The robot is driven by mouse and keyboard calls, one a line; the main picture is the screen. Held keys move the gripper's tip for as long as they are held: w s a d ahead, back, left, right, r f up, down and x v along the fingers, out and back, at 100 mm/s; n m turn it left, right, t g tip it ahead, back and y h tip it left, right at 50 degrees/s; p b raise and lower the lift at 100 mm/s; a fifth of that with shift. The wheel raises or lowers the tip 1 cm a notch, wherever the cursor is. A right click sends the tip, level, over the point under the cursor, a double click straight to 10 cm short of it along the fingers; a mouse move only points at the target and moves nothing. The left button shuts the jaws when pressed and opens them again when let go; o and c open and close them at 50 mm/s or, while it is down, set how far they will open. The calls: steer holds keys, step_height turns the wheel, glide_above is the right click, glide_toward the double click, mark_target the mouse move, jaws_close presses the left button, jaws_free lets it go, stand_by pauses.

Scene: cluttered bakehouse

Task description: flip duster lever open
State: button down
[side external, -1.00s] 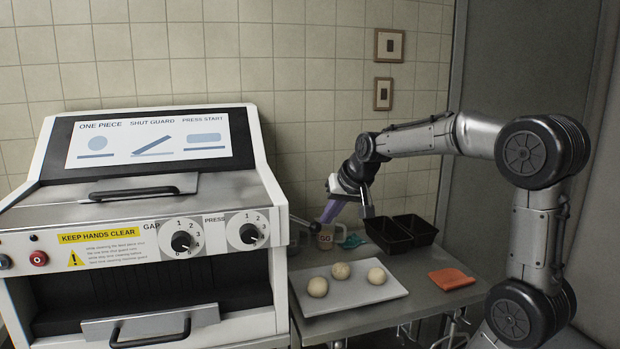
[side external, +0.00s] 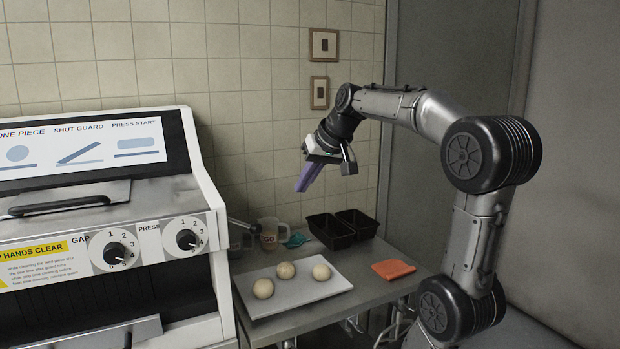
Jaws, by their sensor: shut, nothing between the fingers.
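The white dough machine (side external: 190,205) stands at the left, partly cut off by the picture's edge. A short dark lever (side external: 241,224) sticks out from its right side, just above the mug; I take this for the duster lever, but its label and exact position are too small to read. My gripper (side external: 304,187), with purple fingers, is shut and empty. It hangs in the air above the back of the table, up and to the right of the lever and apart from it.
On the steel table (side external: 345,298) are a pale board (side external: 265,303) with three dough balls (side external: 285,270), a mug (side external: 268,236), a teal item (side external: 294,240), black tins (side external: 330,232) and an orange cloth (side external: 393,269). The air around my gripper is free.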

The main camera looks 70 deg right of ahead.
steer(key=shift+s+r, duration=0.65)
steer(key=shift+s, duration=0.1)
steer(key=w+a+f+n+y, duration=0.1)
steer(key=a+n, duration=0.2)
steer(key=a, duration=0.5)
steer(key=a+f+n+y, duration=0.2)
steer(key=a+n, duration=0.1)
steer(key=a, duration=0.6)
steer(key=s+a+f+n, duration=0.3)
steer(key=s+a+f, duration=0.3)
steer(key=f, duration=0.6)
steer(key=s, duration=0.2)
steer(key=shift+s+n+g, duration=0.4)
